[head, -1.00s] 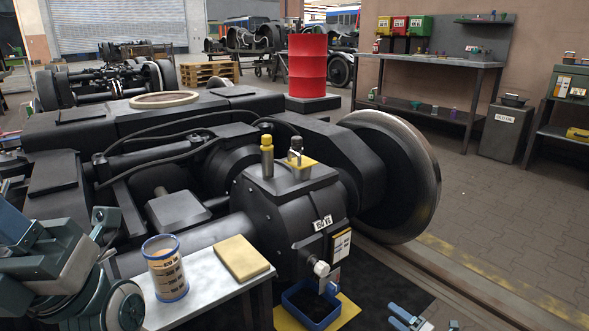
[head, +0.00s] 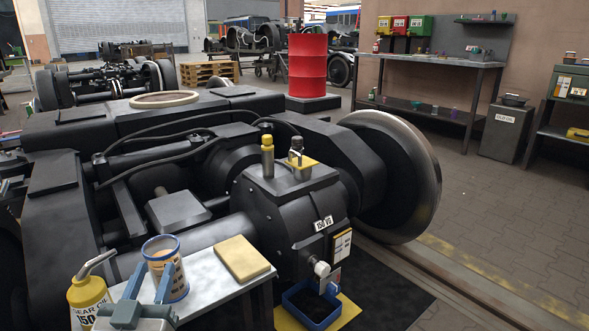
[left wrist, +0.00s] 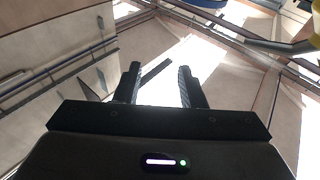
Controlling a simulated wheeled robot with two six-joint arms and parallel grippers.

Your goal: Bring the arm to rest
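My left gripper (head: 153,275) is low at the left of the head view, its two blue fingers pointing up and standing apart with nothing between them. It is in front of the blue-rimmed tin (head: 166,280) and right beside the yellow gear oil bottle (head: 88,297). In the left wrist view the two dark fingers (left wrist: 157,85) are also apart and empty, against bright roof panels and beams. My right gripper is not in view.
The tin and a tan folded cloth (head: 242,258) are on a small pale table (head: 212,284). Behind stands the black bogie with its gearbox (head: 283,215) and wheel (head: 400,180). A blue tray (head: 311,304) sits on the floor under the gearbox.

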